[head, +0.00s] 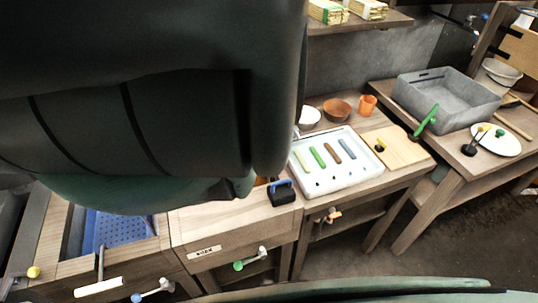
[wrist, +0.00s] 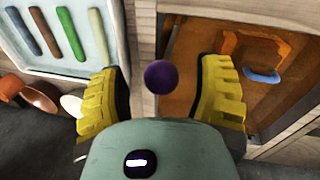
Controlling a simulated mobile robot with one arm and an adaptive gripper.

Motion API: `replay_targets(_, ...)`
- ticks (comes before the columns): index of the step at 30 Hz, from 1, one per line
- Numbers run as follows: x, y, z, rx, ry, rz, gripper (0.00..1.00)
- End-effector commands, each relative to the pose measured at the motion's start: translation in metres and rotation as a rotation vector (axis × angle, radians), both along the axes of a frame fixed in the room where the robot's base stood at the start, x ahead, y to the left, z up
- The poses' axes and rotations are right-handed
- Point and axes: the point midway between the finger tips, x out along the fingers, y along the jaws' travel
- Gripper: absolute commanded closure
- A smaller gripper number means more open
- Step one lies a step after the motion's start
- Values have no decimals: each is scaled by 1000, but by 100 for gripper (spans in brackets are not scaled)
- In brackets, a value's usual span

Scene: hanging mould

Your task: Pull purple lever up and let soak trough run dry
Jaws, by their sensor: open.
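In the wrist view, a round purple knob (wrist: 162,76), seen end-on, is between the two yellow fingers of my open gripper (wrist: 165,88). There are visible gaps on both sides of it, and I cannot tell how deep it sits between the fingers. The lever's shaft is hidden behind the knob. In the head view my arm covers the knob and gripper. I cannot tell for sure which basin is the soak trough. An orange-brown recessed basin (wrist: 195,38) lies right of the knob in the wrist view. Its water level is unclear.
A basin with a blue perforated bottom (head: 118,232) is at lower left. A white tray (head: 372,178) holds several coloured bars. A black block with a blue handle (head: 283,192) stands beside it. Green-knobbed (head: 238,265) and white-handled (head: 98,287) levers stick out in front. A grey tub (head: 450,100) stands right.

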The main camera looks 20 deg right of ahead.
Motion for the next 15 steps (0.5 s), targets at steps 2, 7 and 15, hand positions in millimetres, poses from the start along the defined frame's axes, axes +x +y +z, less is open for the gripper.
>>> replay_targets(2,0,0,-5,1,0,0,35)
replay_targets(7,0,-1,-8,1,-3,1,35)
replay_targets(15,0,-1,-8,1,-1,0,35)
